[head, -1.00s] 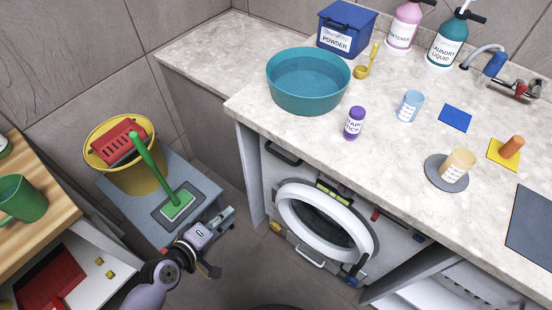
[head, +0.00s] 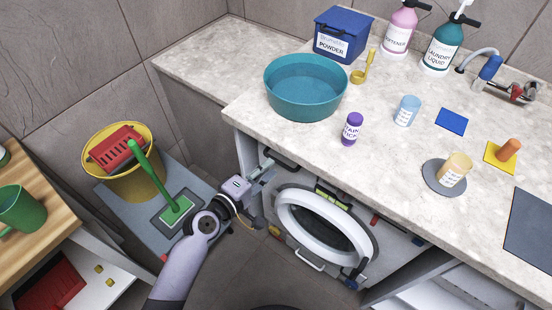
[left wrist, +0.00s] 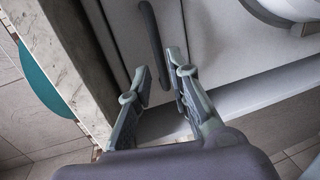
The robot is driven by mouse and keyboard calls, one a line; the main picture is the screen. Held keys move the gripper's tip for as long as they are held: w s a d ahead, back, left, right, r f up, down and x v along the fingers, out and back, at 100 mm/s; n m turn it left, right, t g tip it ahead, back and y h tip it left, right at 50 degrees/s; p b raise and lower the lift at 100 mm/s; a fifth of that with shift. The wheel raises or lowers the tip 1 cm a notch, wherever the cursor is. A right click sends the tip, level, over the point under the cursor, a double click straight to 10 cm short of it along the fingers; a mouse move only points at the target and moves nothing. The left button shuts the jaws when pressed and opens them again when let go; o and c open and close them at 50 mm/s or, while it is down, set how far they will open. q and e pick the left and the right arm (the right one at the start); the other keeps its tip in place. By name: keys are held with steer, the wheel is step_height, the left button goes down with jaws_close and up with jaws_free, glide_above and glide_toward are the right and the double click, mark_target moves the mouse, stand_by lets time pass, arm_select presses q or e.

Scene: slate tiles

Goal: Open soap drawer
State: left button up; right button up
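The washing machine stands under the counter, with its soap drawer at the upper left of its front. The drawer's dark bar handle (head: 280,158) shows in the head view and, larger, in the left wrist view (left wrist: 154,42). The drawer looks shut. My left gripper (head: 266,174) is just left of and below the handle in the head view. In the left wrist view its two fingers (left wrist: 159,68) are apart, with the handle's lower end between or just beyond the tips. I cannot tell whether they touch it. My right gripper is out of view.
The round washer door (head: 322,227) is to the right. A teal basin (head: 306,105) and a purple bottle (head: 351,130) stand on the counter above. A yellow bucket (head: 145,183) stands at left.

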mark_target(276, 160)
arm_select(q)
steer(key=x, duration=0.5)
jaws_close()
stand_by(0.7)
